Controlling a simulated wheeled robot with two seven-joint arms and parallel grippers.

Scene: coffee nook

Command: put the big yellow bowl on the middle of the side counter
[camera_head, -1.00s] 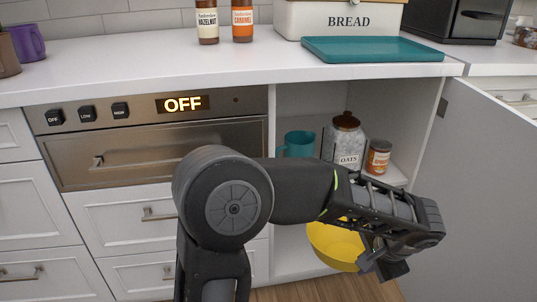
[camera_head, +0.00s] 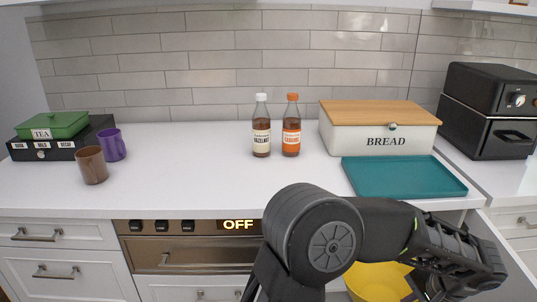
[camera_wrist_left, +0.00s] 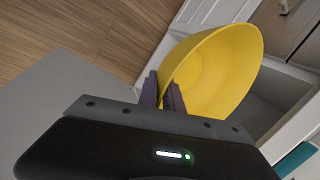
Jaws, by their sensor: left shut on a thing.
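The big yellow bowl (camera_head: 378,283) shows at the bottom of the head view, below the counter's front edge and partly hidden by my left arm. My left gripper (camera_wrist_left: 163,92) is shut on the bowl's rim, one finger on each side of the wall. In the left wrist view the bowl (camera_wrist_left: 225,75) is tilted and looks empty. A white counter (camera_head: 210,165) runs across the head view, and a further white counter section (camera_head: 484,170) is at the right. I cannot tell which is the side counter. My right gripper is out of view.
A teal tray (camera_head: 405,178) lies before the bread box (camera_head: 372,140). Two syrup bottles (camera_head: 261,130), two cups (camera_head: 92,166) and a tea box (camera_head: 55,126) stand leftward. A black appliance (camera_head: 490,112) stands right. An open cabinet door (camera_head: 505,250) is beside my arm.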

